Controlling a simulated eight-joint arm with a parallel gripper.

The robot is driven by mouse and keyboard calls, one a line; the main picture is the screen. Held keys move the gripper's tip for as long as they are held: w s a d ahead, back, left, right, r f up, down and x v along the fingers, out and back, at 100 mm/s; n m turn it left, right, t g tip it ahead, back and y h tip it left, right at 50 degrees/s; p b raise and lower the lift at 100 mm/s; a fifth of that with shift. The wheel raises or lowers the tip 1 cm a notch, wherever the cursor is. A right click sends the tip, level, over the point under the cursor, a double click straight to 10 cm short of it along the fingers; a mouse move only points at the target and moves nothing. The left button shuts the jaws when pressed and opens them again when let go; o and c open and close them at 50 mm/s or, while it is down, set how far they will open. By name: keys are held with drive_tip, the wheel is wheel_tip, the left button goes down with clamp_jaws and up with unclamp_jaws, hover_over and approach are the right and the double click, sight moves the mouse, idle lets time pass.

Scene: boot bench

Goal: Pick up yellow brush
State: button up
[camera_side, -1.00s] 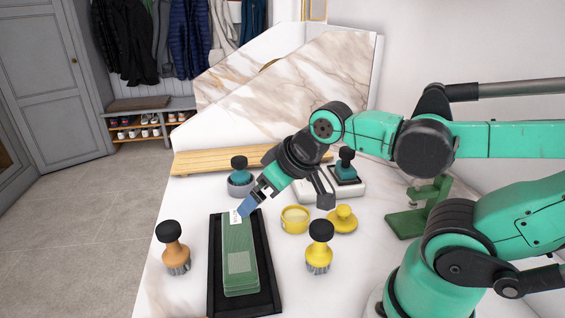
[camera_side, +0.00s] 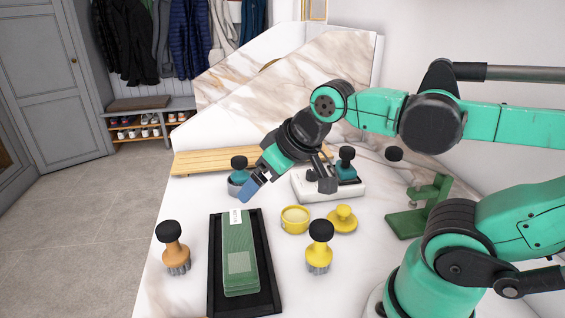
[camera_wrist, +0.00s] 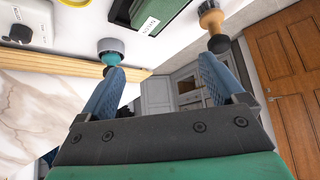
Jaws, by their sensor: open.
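The yellow brush (camera_side: 319,258) stands upright on the white bench, bristles down, with a black knob on top. It is right of the black tray (camera_side: 214,285) and in front of the yellow tin. My gripper (camera_side: 252,188) is open and empty, above the bench behind the tray, up and to the left of the yellow brush and apart from it. In the wrist view my gripper's two blue fingers (camera_wrist: 163,82) are spread with nothing between them. The yellow brush is not in the wrist view.
A green pack (camera_side: 239,260) lies in the tray. An orange brush (camera_side: 173,250) stands left of it. A teal brush (camera_side: 238,170) is close behind my fingers. A yellow tin (camera_side: 295,219), a yellow lidded piece (camera_side: 343,218) and a green stand (camera_side: 417,210) are to the right.

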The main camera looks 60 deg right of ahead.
wheel_tip(320, 180, up, 3)
drive_tip(key=n+g+y, duration=0.1)
drive_tip(key=n+g, duration=0.5)
drive_tip(key=n, duration=0.3)
approach(320, 237)
drive_tip(key=f, duration=0.2)
drive_tip(key=w+d+f, duration=0.1)
drive_tip(key=f, duration=0.3)
drive_tip(key=shift+w+d, duration=0.2)
drive_tip(key=shift+w+a+f, duration=0.1)
drive_tip(key=shift+f, duration=1.35)
drive_tip(key=shift+w+a+f, duration=0.1)
drive_tip(key=shift+a+f, duration=0.05)
drive_tip(key=shift+f, duration=1.3)
drive_tip(key=shift+c, duration=0.2)
clamp_jaws()
